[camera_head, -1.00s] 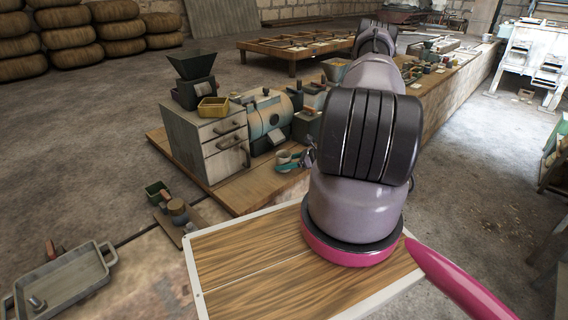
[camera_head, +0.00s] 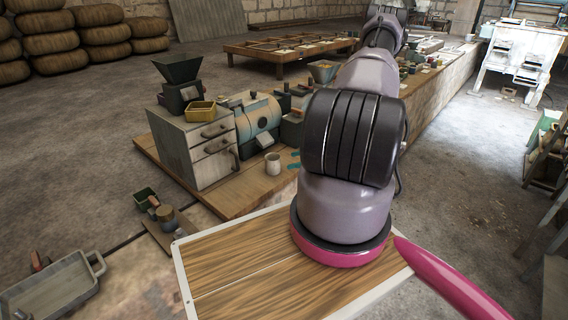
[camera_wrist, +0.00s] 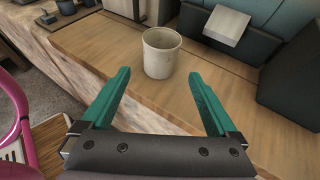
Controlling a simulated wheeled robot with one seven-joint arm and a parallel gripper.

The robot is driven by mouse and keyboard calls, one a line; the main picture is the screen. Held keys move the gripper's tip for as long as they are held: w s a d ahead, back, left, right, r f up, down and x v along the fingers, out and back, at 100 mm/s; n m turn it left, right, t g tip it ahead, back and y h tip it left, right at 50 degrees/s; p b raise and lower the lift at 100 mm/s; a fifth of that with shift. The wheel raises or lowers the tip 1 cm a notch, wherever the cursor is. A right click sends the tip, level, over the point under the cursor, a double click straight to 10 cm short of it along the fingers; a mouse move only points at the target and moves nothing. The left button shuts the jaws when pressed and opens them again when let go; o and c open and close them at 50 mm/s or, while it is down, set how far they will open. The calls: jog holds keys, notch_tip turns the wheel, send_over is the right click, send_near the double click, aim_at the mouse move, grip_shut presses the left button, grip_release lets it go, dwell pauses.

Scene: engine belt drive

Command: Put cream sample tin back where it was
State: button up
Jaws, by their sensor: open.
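The cream sample tin (camera_wrist: 161,53) stands upright on the wooden bench top in the wrist view. It also shows in the head view (camera_head: 272,164), in front of the blue cylindrical machine. My gripper (camera_wrist: 160,88) is open, its two teal fingers spread wide. The tin stands just beyond the fingertips, roughly centred between them, and nothing is held. In the head view my arm hides most of the gripper; a bit of teal finger shows right of the tin.
A grey drawer cabinet (camera_head: 180,150) with a yellow tray (camera_head: 201,110) on top stands left of the tin. The blue machine (camera_head: 258,118) stands behind it. Bare bench wood (camera_wrist: 110,45) lies left of the tin. A dark machine base (camera_wrist: 290,85) stands to its right.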

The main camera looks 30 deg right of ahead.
jog(key=s+a+r+n+g+h, duration=0.15)
jog(key=a+r+n, duration=0.25)
jog(key=r, duration=0.6)
jog(key=w+a+r+n+g, duration=0.1)
jog(key=a+r+n+g, duration=0.25)
jog(key=r, duration=0.75)
jog(key=s+a+r+n+g+h, duration=0.1)
jog(key=a+r+n, duration=0.4)
jog(key=r, duration=0.5)
jog(key=s+a+r+n+t+h, duration=0.2)
jog(key=s+a+r+n, duration=0.2)
jog(key=s+r, duration=0.5)
jog(key=s+a+r+n+t+h, duration=0.2)
jog(key=s+a+r+n, duration=0.3)
jog(key=s+r, duration=0.5)
jog(key=shift+s+a+r+t+h, duration=0.3)
jog(key=shift+a+h, duration=0.25)
jog(key=shift+h, duration=0.3)
